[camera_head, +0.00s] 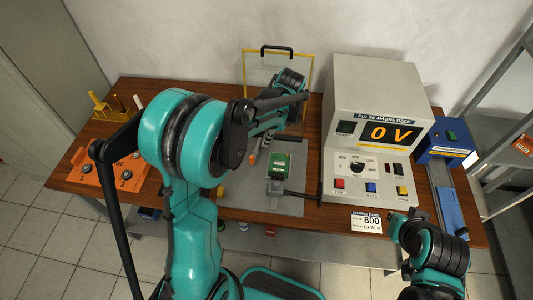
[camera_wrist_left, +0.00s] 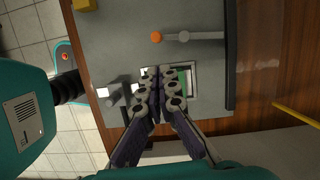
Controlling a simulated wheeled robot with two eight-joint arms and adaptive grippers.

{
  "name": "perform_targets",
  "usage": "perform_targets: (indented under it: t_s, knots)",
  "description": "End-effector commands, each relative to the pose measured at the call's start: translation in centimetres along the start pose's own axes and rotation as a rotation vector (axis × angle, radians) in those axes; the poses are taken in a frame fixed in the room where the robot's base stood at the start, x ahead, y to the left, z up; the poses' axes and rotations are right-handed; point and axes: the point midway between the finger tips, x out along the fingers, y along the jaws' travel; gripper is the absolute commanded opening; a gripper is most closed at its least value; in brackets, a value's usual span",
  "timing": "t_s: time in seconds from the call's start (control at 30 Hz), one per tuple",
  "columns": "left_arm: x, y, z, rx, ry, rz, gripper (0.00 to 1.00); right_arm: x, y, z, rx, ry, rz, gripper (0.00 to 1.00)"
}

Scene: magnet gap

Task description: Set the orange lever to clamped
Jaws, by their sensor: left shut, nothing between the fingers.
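The lever's orange knob (camera_wrist_left: 156,38) shows in the left wrist view at the end of a short grey arm, which lies sideways along the grey plate (camera_wrist_left: 110,40). In the head view the orange knob (camera_head: 252,158) is small, left of the green block (camera_head: 279,166). My left gripper (camera_wrist_left: 157,73) is shut and empty. Its fingertips are apart from the knob in the left wrist view and partly cover the framed opening with a green part. In the head view the left gripper is partly hidden by my arm.
The pulse magnetizer (camera_head: 372,125) stands right of the plate, reading 0 V. A framed clear screen (camera_head: 248,70) stands behind. An orange block with black knobs (camera_head: 90,170) is at left, a blue device (camera_head: 445,145) at right. A grey post (camera_wrist_left: 115,95) rises beside the gripper.

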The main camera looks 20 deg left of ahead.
Motion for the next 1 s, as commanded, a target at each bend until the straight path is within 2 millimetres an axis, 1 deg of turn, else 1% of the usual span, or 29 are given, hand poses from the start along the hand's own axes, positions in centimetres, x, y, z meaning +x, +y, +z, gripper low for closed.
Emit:
perform_targets:
  t_s: [0.27, 0.37, 0.47, 0.7, 0.8, 0.9, 1.0]
  knots:
    - [0.1, 0.0, 0.0, -0.001, 0.000, -0.001, 0.00, 0.0, 0.0, 0.0, 0.000, 0.000, 0.000, 0.00]
    - [0.6, 0.0, 0.0, -0.001, 0.000, -0.001, 0.00, 0.2, 0.0, 0.1, 0.000, 0.000, 0.000, 0.00]
    - [1.9, 0.0, 0.0, -0.002, 0.000, -0.001, 0.00, 0.6, 0.0, 0.4, 0.000, 0.000, 0.000, 0.00]
    - [6.5, 0.0, -0.1, -0.003, 0.001, -0.001, 0.00, 1.9, 0.0, 1.3, 0.000, 0.000, 0.000, 0.00]
    - [8.0, 0.0, -0.1, -0.003, 0.001, -0.002, 0.00, 2.3, 0.0, 1.6, 0.000, 0.000, 0.000, 0.00]
    - [9.1, 0.0, 0.0, -0.002, 0.001, -0.002, 0.00, 2.6, 0.0, 1.8, 0.000, 0.000, 0.000, 0.00]
    - [9.8, 0.0, 0.0, -0.002, 0.001, -0.002, 0.00, 2.7, 0.0, 1.9, 0.000, 0.000, 0.000, 0.00]
